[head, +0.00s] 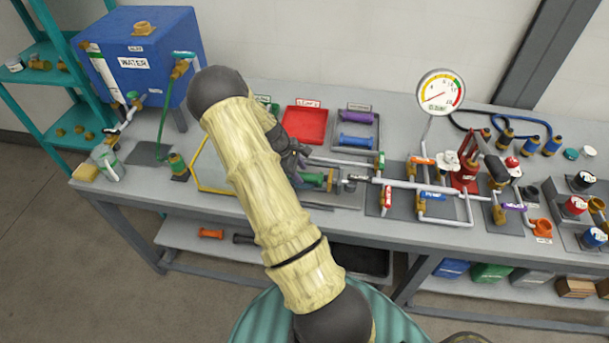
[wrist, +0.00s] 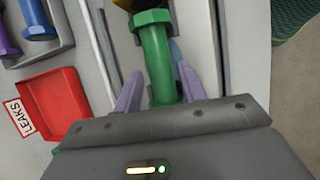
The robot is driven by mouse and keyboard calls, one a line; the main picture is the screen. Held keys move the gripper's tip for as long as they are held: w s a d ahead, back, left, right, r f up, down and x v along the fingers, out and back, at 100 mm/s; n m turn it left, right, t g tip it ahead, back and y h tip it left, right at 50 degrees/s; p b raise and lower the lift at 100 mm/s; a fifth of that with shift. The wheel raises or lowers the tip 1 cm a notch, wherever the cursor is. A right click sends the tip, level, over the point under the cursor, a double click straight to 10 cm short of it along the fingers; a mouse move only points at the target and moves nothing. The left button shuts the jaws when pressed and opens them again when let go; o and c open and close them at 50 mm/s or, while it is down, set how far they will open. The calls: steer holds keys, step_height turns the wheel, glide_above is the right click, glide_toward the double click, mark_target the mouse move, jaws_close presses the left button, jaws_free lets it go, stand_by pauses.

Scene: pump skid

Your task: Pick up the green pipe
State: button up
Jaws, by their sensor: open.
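The green pipe (head: 312,179) lies along the bench in the head view, with a brass fitting at its right end. My forearm and gripper hide part of it. In the wrist view the green pipe (wrist: 158,55) runs down between my two purple fingers, with a green hex collar and brass at its top end. My gripper (wrist: 158,88) is open, with one finger on each side of the pipe. A narrow gap shows beside the pipe, and I cannot tell whether either finger touches it. In the head view my gripper (head: 298,163) is mostly hidden by my arm.
A red leaks tray (head: 305,125) and a grey tray (head: 370,128) with purple and blue pipes sit behind. A pressure gauge (head: 440,92) and valve piping stand to the right. A blue water tank (head: 150,60) stands at the left.

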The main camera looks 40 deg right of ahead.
steer(key=shift+x, duration=1.3)
steer(key=shift+r, duration=0.1)
jaws_close()
